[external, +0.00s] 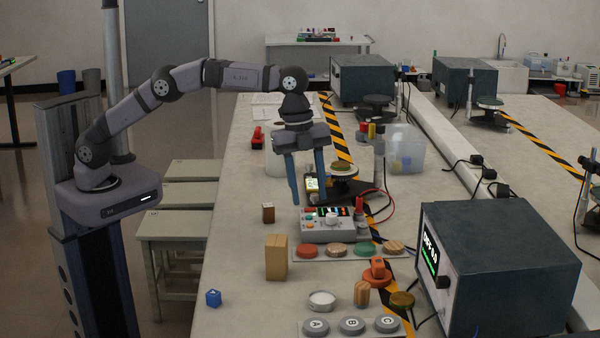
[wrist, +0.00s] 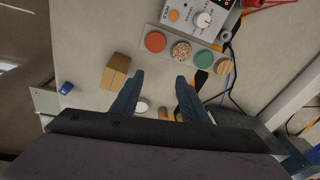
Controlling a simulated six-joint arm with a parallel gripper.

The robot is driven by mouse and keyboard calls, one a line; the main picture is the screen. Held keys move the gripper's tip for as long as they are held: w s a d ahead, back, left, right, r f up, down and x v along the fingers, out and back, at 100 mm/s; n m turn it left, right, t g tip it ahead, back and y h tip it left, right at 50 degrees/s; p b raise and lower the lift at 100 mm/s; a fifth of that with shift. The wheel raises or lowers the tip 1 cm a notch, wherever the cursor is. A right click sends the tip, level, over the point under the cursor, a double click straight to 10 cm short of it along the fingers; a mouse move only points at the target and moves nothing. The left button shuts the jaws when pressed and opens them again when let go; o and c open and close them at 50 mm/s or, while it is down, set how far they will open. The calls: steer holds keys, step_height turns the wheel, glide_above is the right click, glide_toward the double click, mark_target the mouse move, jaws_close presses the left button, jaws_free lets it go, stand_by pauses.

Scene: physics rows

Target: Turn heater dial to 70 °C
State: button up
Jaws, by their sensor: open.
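A grey control box (external: 318,231) stands on the bench, with a white dial (external: 331,218), small coloured buttons and a dark display. In the wrist view the dial (wrist: 203,19) is at the top edge, with marks around it too small to read. The box (wrist: 190,14) is cut off there. My gripper (external: 309,202) is open and empty, pointing down, just behind and above the box in the external view. In the wrist view its fingertips (wrist: 160,78) are apart, below the dial in the picture. Nothing is between the fingers.
A strip with several coloured discs (external: 306,252) lies in front of the box. A wooden block (external: 276,257), a white dish (external: 321,300) and labelled grey buttons (external: 351,327) are nearer. A dark unit with a green display (external: 500,268) stands right. The bench's left side is fairly clear.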

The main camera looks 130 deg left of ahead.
steer(key=s+a+f+n+g+y, duration=0.1)
steer(key=s+a+f+n+y, duration=0.1)
steer(key=s+a+f+n, duration=0.3)
steer(key=n+y, duration=0.2)
steer(key=n, duration=1.4)
glide_toward(331, 214)
steer(key=shift+w+a+f+n, duration=0.1)
steer(key=shift+w+f+n, duration=0.1)
steer(key=shift+f+n, duration=0.45)
steer(key=shift+r, duration=0.1)
steer(key=shift+p+x, duration=0.9)
steer(key=shift+x, duration=2.65)
steer(key=shift+s, duration=0.1)
jaws_close()
